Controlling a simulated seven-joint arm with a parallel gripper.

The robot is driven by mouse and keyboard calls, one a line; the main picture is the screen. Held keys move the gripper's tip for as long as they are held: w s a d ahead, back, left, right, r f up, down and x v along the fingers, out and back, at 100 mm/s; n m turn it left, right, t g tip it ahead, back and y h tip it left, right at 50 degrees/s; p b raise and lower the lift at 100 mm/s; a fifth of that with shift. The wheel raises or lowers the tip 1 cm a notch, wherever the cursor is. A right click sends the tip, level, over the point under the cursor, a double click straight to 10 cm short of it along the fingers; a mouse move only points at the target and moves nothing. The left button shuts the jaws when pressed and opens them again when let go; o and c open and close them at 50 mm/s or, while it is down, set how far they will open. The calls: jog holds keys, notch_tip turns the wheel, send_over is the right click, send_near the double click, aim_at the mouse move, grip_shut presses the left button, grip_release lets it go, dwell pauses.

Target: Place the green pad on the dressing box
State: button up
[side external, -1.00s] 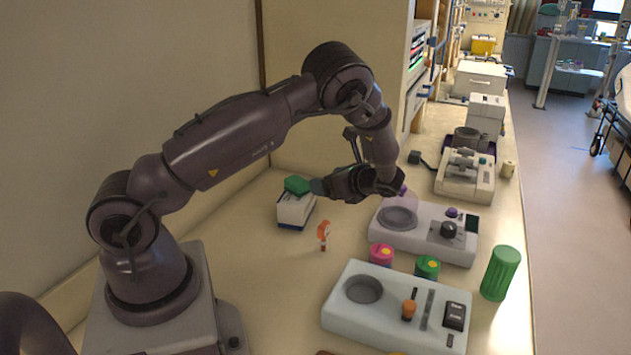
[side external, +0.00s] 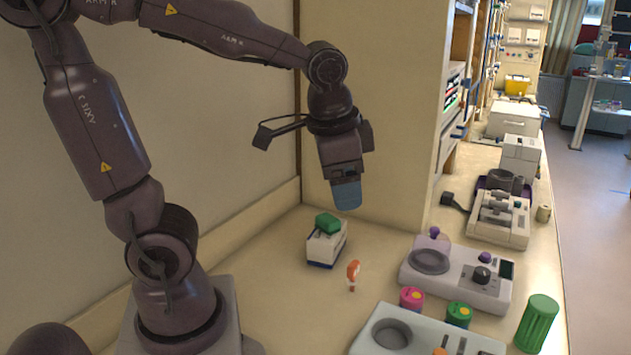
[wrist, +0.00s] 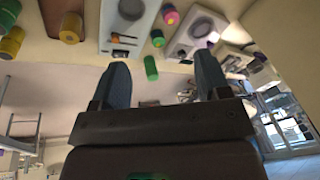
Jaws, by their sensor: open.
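The green pad (side external: 328,223) lies on top of the dressing box (side external: 326,246), a small white box with a dark blue lower edge, on the counter left of centre in the side external view. My gripper (side external: 347,197) is raised above and a little to the right of the box, clear of the pad, pointing down. In the wrist view my gripper (wrist: 160,85) shows two separated fingers with nothing between them. Neither the pad on the box nor the box itself can be made out in the wrist view.
A small orange-and-white item (side external: 353,274) stands right of the box. Pink (side external: 411,298) and green (side external: 459,315) capped jars, two pale devices (side external: 457,277) and (side external: 400,337), and a green ribbed cylinder (side external: 537,322) occupy the right. Counter in front of the box is bare.

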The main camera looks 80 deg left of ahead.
jog(key=s+d+r+n+t+h, duration=0.1)
jog(key=s+d+r+n+t, duration=0.1)
jog(key=s+d+t, duration=0.1)
jog(key=shift+s+d+h, duration=0.4)
jog(key=shift+s+d, duration=0.35)
jog(key=shift+s, duration=0.45)
